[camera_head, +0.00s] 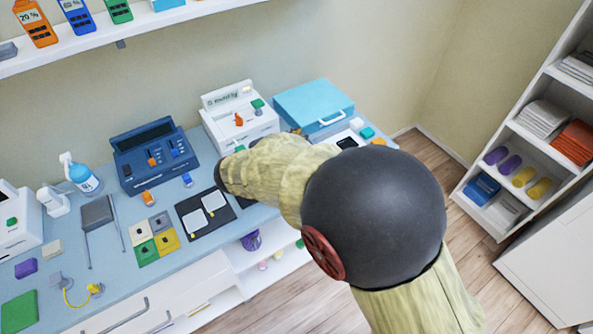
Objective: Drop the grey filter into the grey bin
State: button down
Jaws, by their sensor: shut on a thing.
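My arm reaches from the lower right over the blue-grey bench (205,262). Its dark far end is by the white device. My gripper's fingers, and anything between them, are hidden behind the arm. I cannot make out a grey filter for certain. A small grey square (160,222) lies on the bench in a group with cream, green and yellow squares. I see nothing that is clearly a grey bin. The arm hides part of the bench.
A dark blue device (153,160), a white device (240,115) and a light blue case (313,104) stand along the back. A black mat (188,206) with white pads lies near the arm. Shelves (520,150) stand at right, with open floor (470,255) before them.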

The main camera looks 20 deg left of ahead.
jog(key=shift+f+b, duration=1.25)
jog(key=shift+b, duration=0.2)
jog(key=c, duration=1.8)
grip_release()
jog(key=v, duration=1.2)
jog(key=shift+f, duration=0.1)
